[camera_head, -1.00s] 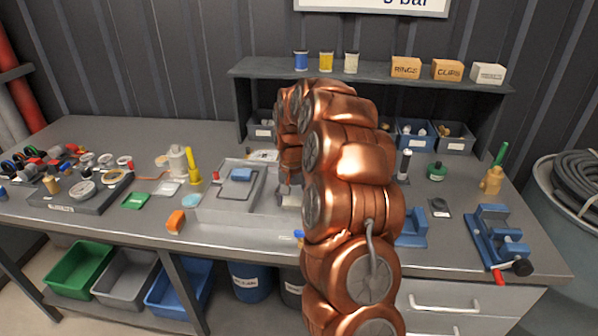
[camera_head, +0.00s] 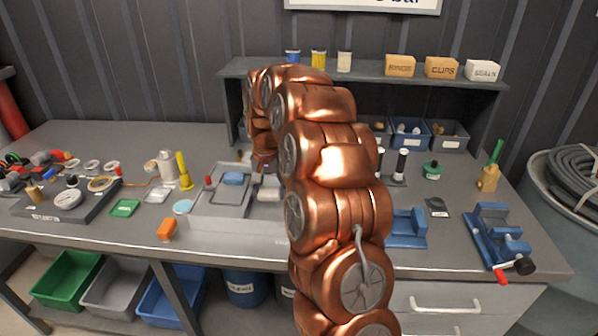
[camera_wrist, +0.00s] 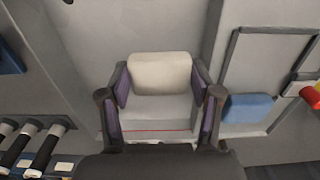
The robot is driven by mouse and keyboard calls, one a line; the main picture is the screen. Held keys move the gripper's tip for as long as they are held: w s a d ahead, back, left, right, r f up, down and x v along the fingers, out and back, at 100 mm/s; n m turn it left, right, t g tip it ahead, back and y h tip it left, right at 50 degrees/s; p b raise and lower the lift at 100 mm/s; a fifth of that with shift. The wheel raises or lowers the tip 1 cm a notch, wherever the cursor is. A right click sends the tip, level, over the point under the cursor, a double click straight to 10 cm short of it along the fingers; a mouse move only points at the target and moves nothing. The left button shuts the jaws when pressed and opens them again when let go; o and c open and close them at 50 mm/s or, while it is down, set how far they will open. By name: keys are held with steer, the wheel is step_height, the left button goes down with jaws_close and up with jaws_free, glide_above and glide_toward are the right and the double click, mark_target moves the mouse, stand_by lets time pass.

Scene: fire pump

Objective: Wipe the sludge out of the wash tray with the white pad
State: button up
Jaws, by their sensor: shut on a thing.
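The shallow grey wash tray (camera_head: 207,205) sits on the bench, left of my arm in the head view. A pale, off-white pad (camera_wrist: 160,73) is between the fingertips of my gripper (camera_wrist: 160,82) in the wrist view. The fingers are closed against its sides. In the head view the pad (camera_head: 270,193) shows at the tray's right part, with my gripper (camera_head: 268,179) above it, partly hidden by my arm. I cannot tell whether the pad touches the tray floor. No sludge can be made out; part of the tray is hidden.
A blue block (camera_head: 232,178) lies within a dark outline in the tray. A blue stand (camera_head: 408,229) and blue vise (camera_head: 497,238) are at the right. The shelf (camera_head: 365,73) rises behind.

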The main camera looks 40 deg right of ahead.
steer(key=shift+d+r, duration=0.1)
steer(key=shift+r, duration=1.8)
